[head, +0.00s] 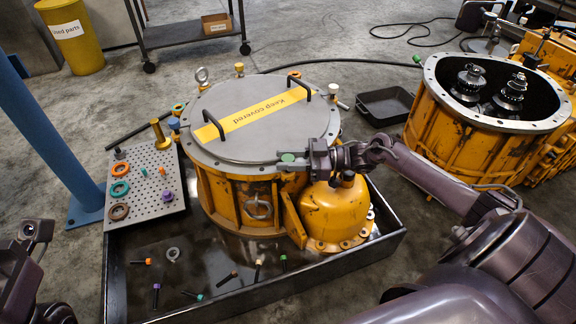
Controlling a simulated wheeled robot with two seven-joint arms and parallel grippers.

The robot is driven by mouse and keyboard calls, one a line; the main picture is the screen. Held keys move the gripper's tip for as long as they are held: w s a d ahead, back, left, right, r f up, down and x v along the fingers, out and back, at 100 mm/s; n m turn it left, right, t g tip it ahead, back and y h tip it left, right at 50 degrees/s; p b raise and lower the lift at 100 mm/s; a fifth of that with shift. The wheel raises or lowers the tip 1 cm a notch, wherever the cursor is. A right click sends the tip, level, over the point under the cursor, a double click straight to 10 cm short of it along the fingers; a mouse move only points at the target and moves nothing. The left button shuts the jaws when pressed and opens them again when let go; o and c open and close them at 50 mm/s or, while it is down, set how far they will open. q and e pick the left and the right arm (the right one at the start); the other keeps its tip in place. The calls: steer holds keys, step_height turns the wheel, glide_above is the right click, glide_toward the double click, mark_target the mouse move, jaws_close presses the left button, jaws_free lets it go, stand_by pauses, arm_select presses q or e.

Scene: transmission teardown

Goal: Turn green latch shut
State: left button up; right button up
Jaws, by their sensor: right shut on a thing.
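The green latch (288,157) sits at the front right rim of the round housing (240,190), beside the grey lid (258,115). Its green round top shows; the rest is hidden behind my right gripper. My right gripper (308,160) reaches in from the right above the yellow dome (335,208) and is shut on the latch. Which way the latch is turned is hard to tell. Part of my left gripper (34,236) shows at the left edge, away from the housing; its jaws are not clear.
The housing stands in a dark tray (262,300) with loose bolts in front. A perforated plate (146,185) with coloured rings is at left, and a blue post (48,135) beyond it. An open yellow housing (452,135) and a black bin (385,104) stand at right.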

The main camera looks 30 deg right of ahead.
steer(key=shift+f+n+g+y+b, duration=0.1)
steer(key=shift+n+g+y+b, duration=0.2)
steer(key=shift+g+b, duration=0.15)
steer(key=o, duration=0.9)
steer(key=shift+o, duration=0.2)
steer(key=v, duration=0.7)
steer(key=shift+d+p, duration=0.35)
steer(key=shift+p, duration=0.05)
steer(key=shift+s, duration=0.1)
